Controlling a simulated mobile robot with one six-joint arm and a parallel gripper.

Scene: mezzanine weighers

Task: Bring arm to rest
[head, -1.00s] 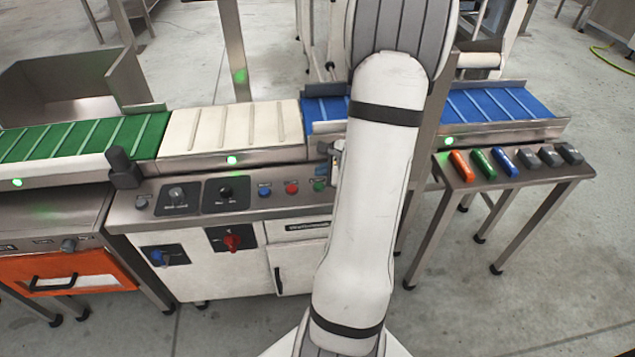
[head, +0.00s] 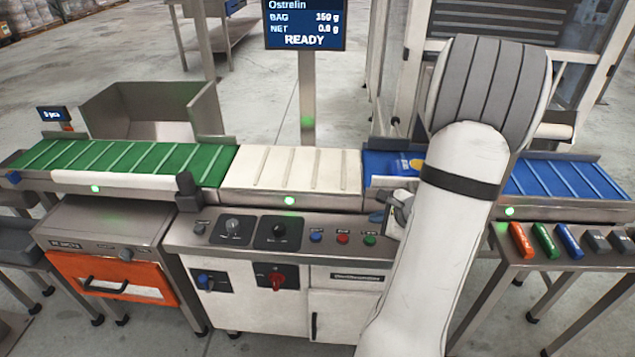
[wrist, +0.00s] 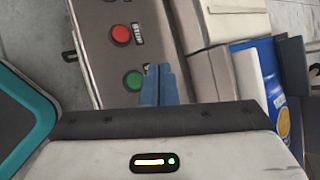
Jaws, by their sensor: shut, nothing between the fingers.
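My arm rises at the right of the head view, in front of the blue belt (head: 565,180). My gripper (head: 380,207) shows partly beside the arm, near the right end of the control panel (head: 215,250). In the wrist view my gripper (wrist: 158,75) has its blue fingers together with nothing between them. They point toward the panel face, close to the green button (wrist: 133,80), with the red button (wrist: 121,34) farther off. I cannot tell whether the fingertips touch anything.
A blue and yellow package (head: 403,166) lies on the blue belt beside my arm. The white belt (head: 290,168) is empty. A display (head: 305,24) reads READY. Several coloured handheld tools (head: 545,240) lie on a side table at the right. An orange drawer (head: 110,278) is at lower left.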

